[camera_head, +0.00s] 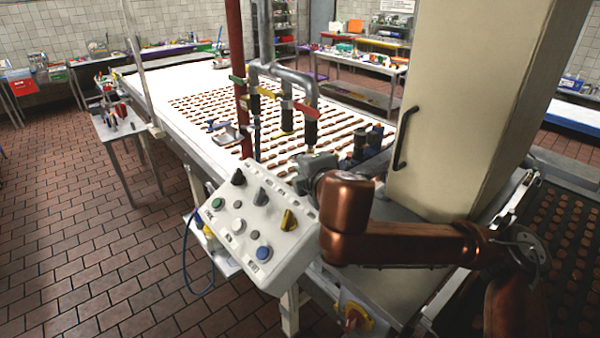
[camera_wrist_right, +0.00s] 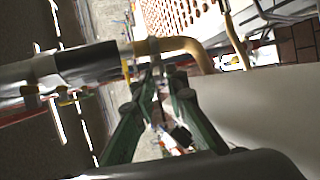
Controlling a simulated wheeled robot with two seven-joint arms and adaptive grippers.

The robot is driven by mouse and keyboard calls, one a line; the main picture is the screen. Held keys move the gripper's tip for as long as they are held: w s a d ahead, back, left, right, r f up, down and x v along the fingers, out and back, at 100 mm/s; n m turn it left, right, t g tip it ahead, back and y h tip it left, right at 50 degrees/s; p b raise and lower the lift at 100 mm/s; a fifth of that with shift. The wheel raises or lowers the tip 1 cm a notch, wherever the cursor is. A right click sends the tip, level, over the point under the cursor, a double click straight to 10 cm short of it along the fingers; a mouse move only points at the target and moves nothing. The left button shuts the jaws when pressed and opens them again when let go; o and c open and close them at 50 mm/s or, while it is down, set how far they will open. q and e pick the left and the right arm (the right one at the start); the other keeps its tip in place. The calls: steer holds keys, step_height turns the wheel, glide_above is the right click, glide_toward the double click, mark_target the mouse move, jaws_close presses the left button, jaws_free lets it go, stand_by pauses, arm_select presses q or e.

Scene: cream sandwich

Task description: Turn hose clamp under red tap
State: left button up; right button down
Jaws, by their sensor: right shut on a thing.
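The red tap (camera_head: 306,109) sits on the right-hand end of the grey pipes above the conveyor in the head view. A dark hose (camera_head: 311,131) hangs straight below it. My right gripper (camera_head: 313,162) is at the hose's lower part, its fingers mostly hidden by my wrist. In the right wrist view, the dark hose (camera_wrist_right: 88,62) runs sideways and a brass-coloured pipe (camera_wrist_right: 190,46) continues from it. The fingertips of my right gripper (camera_wrist_right: 160,78) are close together at this joint, around the hose clamp (camera_wrist_right: 145,47), which is small and partly hidden. My left gripper is not in view.
A tall cream cabinet (camera_head: 455,110) with a black handle is close on the right. Yellow (camera_head: 267,93) and green (camera_head: 237,80) taps are left of the red one.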

stand_by(0.4)
steer(key=c, duration=2.1)
jaws_free()
steer(key=v, duration=1.2)
steer(key=shift+d+f, duration=0.1)
steer(key=shift+f, duration=0.05)
